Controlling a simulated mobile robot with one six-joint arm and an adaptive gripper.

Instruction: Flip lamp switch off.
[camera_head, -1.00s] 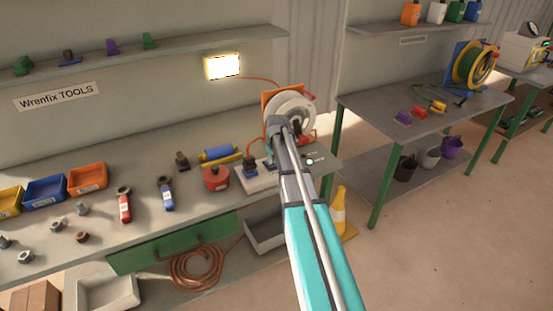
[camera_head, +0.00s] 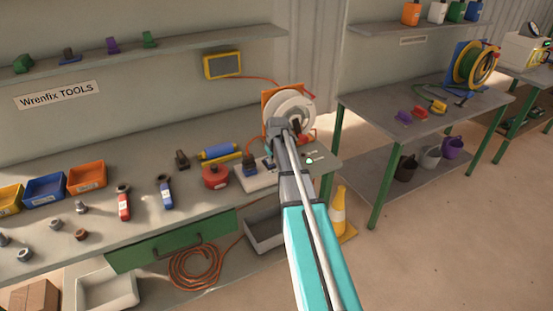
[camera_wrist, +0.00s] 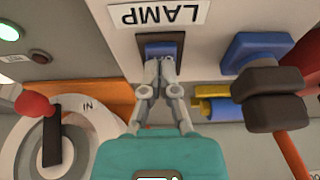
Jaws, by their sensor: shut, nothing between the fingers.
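The wall lamp (camera_head: 223,65), a yellow-framed box above the bench, is dark. In the wrist view, a blue rocker switch (camera_wrist: 161,47) in a dark frame sits on a pale panel below an upside-down LAMP label (camera_wrist: 158,14). My gripper (camera_wrist: 158,66) is shut and empty, with its fingertips at the near edge of the rocker; whether they touch cannot be told.
A red round container (camera_head: 215,177) stands left of the panel.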

